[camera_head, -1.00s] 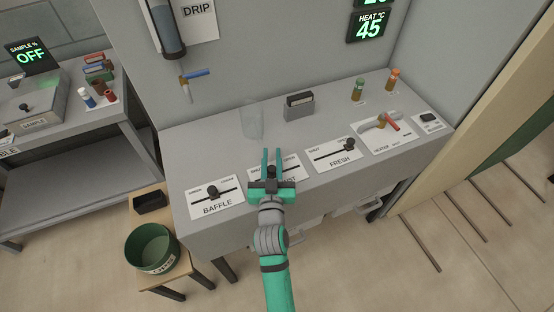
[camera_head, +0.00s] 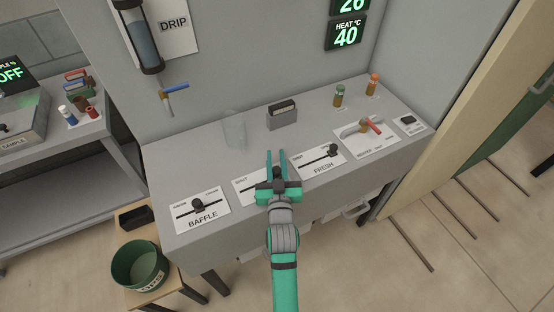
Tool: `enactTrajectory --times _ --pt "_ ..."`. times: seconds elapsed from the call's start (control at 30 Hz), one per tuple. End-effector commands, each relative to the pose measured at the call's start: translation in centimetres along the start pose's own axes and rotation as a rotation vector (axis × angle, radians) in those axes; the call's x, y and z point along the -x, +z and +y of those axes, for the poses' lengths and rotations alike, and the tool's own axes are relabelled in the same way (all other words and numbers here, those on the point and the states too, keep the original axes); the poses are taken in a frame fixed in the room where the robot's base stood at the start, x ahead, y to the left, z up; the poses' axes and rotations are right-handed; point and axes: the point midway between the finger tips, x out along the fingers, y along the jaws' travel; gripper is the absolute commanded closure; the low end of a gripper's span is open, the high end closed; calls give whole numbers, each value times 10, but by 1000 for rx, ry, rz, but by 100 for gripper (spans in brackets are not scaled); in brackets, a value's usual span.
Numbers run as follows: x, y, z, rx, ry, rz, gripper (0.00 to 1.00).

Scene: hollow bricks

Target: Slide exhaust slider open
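My green gripper (camera_head: 275,154) is over the middle slider panel (camera_head: 247,190) on the grey bench front. The panel's left end reads SHUT; most of its name and its right end are hidden by my gripper. It lies between the BAFFLE and FRESH panels. The two fingers stand apart and point away from me. A dark shape, probably the slider knob (camera_head: 277,173), shows between them near their base. I cannot tell whether the fingers press on it.
The BAFFLE slider (camera_head: 197,205) is left and the FRESH slider (camera_head: 333,150) right of my gripper. Behind stand a clear glass (camera_head: 235,131) and a grey holder (camera_head: 282,117). A green bucket (camera_head: 140,266) stands at lower left. The heat display (camera_head: 346,36) reads 40.

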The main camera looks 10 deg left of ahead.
Motion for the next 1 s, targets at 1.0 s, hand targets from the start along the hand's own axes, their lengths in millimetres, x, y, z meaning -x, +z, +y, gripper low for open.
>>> enactTrajectory --times 1.0 --pt "84 2 2 2 5 -4 62"
